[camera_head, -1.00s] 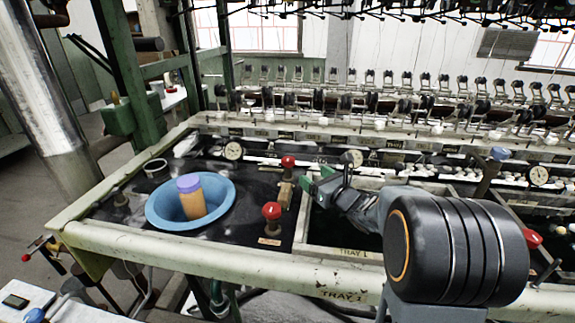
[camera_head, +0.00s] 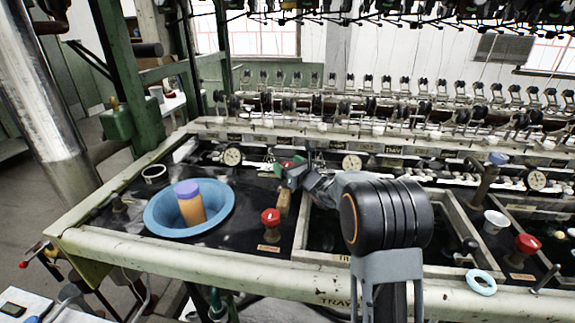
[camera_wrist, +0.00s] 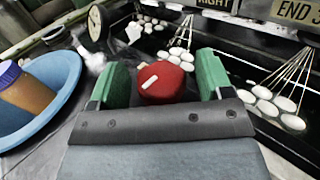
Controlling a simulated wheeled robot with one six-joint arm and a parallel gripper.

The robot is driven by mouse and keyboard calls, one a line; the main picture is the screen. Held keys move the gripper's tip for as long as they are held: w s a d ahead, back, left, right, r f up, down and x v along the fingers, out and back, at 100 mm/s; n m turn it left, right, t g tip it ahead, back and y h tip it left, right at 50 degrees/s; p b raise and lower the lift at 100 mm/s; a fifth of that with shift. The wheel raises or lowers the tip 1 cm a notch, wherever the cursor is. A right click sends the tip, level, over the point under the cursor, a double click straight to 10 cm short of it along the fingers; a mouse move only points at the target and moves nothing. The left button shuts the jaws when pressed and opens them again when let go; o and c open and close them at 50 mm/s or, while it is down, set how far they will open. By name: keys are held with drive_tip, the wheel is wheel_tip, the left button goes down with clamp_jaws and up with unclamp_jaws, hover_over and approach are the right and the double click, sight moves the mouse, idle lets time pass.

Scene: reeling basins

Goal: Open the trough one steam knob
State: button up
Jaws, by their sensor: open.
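A red knob (camera_wrist: 165,82) with a white mark on top sits between the two green fingers of my gripper (camera_wrist: 158,82) in the wrist view. The fingers stand open, one on each side, with a visible gap at least on the right. In the head view this back knob is mostly hidden by my gripper (camera_head: 286,168), at the black panel's back right. A second red knob (camera_head: 270,216) stands nearer the front edge, with a small label (camera_head: 268,248) too small to read. I cannot tell from lettering which knob is the steam knob.
A blue bowl (camera_head: 160,215) holding an orange container with a purple lid (camera_head: 188,192) stands left of the knobs. A pressure gauge (camera_head: 233,156) is behind. Dark water troughs lie to the right. Another red knob (camera_head: 527,243) and a white cup (camera_head: 495,221) are farther right.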

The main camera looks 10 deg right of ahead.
drive_tip(key=shift+w+a, duration=0.1)
drive_tip(key=shift+w, duration=0.1)
drive_tip(key=shift+c, duration=0.3)
drive_tip(key=c, duration=0.9)
drive_tip(key=shift+o, duration=0.2)
drive_tip(key=shift+f, duration=0.1)
